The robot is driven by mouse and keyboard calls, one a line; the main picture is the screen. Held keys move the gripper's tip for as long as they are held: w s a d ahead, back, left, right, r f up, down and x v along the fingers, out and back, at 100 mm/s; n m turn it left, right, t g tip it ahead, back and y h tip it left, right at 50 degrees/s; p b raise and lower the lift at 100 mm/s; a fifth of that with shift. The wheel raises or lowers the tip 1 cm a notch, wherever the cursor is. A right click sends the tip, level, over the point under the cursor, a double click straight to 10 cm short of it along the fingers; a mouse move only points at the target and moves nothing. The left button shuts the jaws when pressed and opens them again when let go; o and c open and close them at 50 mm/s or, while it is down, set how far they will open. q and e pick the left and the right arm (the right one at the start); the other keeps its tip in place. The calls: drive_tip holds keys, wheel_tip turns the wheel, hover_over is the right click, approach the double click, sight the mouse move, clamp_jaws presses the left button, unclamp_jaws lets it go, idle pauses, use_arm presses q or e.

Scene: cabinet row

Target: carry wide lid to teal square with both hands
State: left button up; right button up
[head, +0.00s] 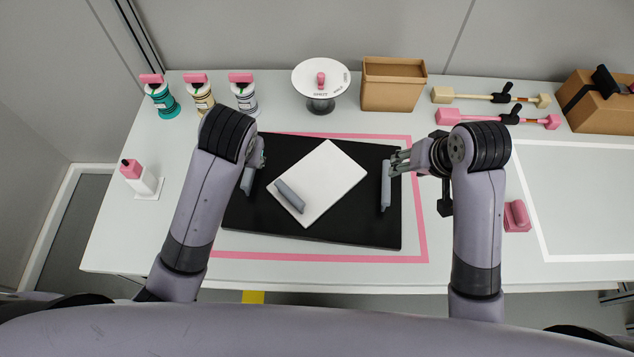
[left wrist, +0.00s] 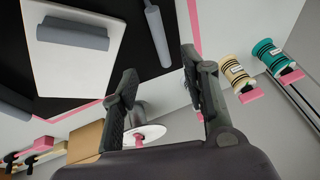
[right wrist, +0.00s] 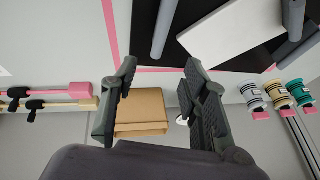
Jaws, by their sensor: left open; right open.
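The wide lid (head: 330,228) looks like a black board with a grey bar handle at each side. It lies inside a pink square outline. A white plate (head: 325,170) with a grey bar (head: 290,196) lies on it, turned at an angle. My left gripper (left wrist: 160,65) is open and empty by the left handle (head: 248,180), partly hidden by my arm in the head view; that handle (left wrist: 157,35) shows between and beyond its fingertips. My right gripper (head: 396,163) is open beside the right handle (head: 386,188). No teal square is visible.
A pink block (head: 517,214) sits to the right. A white outline (head: 540,215) surrounds clear table at far right.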

sight(387, 173)
use_arm(q)
drive_tip(key=x, duration=1.4)
drive_tip(key=shift+a+f, duration=0.1)
drive_tip(key=shift+f, duration=0.05)
use_arm(e)
drive_tip(key=x, duration=1.4)
drive_tip(key=shift+f, duration=0.15)
use_arm(q)
drive_tip(key=shift+c, duration=0.4)
use_arm(e)
drive_tip(key=shift+c, duration=0.3)
use_arm(q)
clamp_jaws()
use_arm(e)
clamp_jaws()
use_arm(q)
drive_tip(key=shift+w, duration=0.1)
use_arm(e)
drive_tip(key=shift+w, duration=0.1)
